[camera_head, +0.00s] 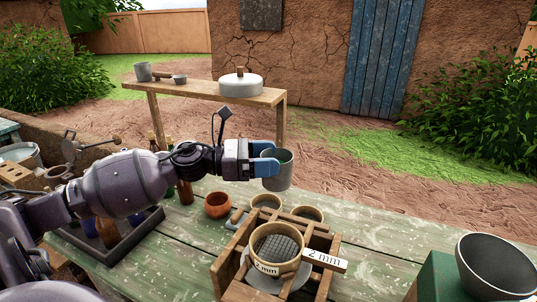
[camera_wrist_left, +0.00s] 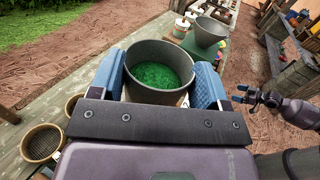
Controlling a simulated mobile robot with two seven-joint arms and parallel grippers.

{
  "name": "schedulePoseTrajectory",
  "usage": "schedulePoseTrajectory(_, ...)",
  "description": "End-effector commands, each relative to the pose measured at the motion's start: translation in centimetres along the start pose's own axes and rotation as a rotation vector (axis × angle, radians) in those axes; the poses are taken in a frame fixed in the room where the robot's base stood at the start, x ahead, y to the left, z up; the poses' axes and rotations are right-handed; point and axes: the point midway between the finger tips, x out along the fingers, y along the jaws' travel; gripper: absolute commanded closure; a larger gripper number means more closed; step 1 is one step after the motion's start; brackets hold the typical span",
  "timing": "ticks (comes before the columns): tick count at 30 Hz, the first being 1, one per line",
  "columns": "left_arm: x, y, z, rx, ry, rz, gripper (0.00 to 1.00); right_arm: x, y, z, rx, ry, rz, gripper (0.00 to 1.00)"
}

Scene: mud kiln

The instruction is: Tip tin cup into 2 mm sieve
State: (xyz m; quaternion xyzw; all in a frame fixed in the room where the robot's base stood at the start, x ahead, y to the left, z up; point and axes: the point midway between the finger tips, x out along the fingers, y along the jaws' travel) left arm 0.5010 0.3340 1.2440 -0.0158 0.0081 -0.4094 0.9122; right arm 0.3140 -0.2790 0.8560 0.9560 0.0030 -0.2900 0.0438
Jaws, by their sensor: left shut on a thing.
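The grey tin cup (camera_head: 279,176) is held upright above the table, behind the 2 mm sieve in the head view. My left gripper (camera_head: 264,160) is shut on the cup, its blue fingers on either side of the rim. In the left wrist view the cup (camera_wrist_left: 143,92) holds bright green material. The 2 mm sieve (camera_head: 254,257), a round wooden-rimmed mesh, sits in a wooden frame (camera_head: 228,268) with a "2 mm" tag (camera_head: 325,260). My right gripper (camera_wrist_left: 243,94) shows small at the right of the left wrist view, its fingers apart and empty.
Two more round sieves (camera_head: 267,201) (camera_head: 308,213) stand behind the frame. An orange clay bowl (camera_head: 217,205) is left of them. Bare planks (camera_head: 385,235) lie between the frame and that bowl.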

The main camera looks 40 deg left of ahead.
Motion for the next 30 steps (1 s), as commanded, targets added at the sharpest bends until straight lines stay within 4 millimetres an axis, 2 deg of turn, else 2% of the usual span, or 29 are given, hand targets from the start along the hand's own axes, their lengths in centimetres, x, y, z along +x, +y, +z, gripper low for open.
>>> schedulePoseTrajectory(9, -0.2, -2.3, -0.8, 0.001, 0.004, -0.149, 0.51, 0.0, 0.0, -0.1, 0.0, 0.004, 0.0, 0.05)
schedulePoseTrajectory(30, -0.2, -2.4, -2.5, 0.135, -0.007, -0.156, 0.51, 0.3, -0.1, 0.1, 0.0, 0.013, 0.0, 0.05)
